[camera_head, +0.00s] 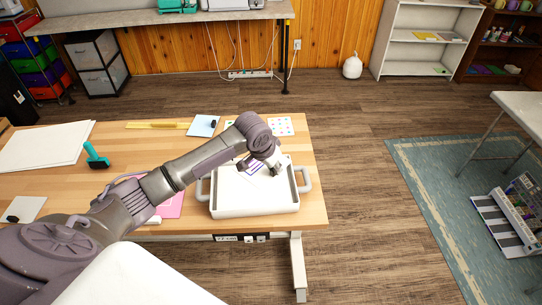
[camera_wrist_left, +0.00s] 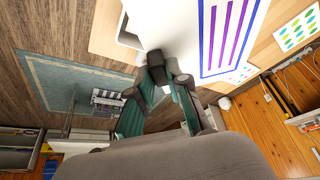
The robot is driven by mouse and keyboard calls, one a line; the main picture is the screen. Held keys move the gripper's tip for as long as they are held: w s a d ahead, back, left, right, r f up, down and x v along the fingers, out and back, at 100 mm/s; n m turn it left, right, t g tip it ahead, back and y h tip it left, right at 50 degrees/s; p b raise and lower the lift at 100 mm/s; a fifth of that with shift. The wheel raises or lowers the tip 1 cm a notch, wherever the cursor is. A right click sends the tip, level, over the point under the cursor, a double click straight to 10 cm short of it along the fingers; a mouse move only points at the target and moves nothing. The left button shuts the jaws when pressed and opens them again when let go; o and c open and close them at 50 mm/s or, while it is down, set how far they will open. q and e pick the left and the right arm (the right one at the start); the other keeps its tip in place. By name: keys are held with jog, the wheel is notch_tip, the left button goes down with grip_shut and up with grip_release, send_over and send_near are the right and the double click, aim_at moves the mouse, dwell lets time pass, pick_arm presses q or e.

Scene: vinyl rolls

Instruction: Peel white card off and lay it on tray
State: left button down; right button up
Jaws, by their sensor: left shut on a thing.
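The white tray (camera_head: 255,208) with two side handles stands at the right front of the wooden table. My left gripper (camera_head: 259,166) is over the tray's back part, pointing down. In the head view, only part of the striped card (camera_head: 253,167) shows between the fingers and behind the arm. The tray's inside looks plain white; I cannot tell whether a sheet lies in it. My right gripper is out of view.
A card with coloured dots (camera_head: 281,127) and a pale blue clipboard (camera_head: 204,126) lie behind the tray. A pink sheet (camera_head: 171,204) lies left of it, partly under my arm. A teal roller (camera_head: 96,156) and white sheets (camera_head: 45,146) lie at the left.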

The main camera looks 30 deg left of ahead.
aim_at(262, 166)
pick_arm(q)
jog(key=a+f, duration=0.1)
jog(key=a, duration=0.2)
jog(key=a+f, duration=0.1)
jog(key=a, duration=0.1)
jog(key=shift+w+a+f+p, duration=0.1)
jog(key=shift+w+f+p, duration=0.2)
jog(key=shift+w+d, duration=0.15)
jog(key=shift+d, duration=0.15)
jog(key=shift+a+r+p, duration=0.1)
jog(key=shift+p, duration=0.35)
notch_tip(262, 166, down, 5)
jog(key=b, duration=0.2)
jog(key=shift+b, duration=0.4)
jog(key=shift+f+b, duration=0.45)
jog(key=shift+f, duration=0.65)
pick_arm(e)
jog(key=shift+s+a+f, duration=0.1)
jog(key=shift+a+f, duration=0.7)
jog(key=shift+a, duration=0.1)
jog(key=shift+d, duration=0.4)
pick_arm(q)
jog(key=shift+f, duration=0.15)
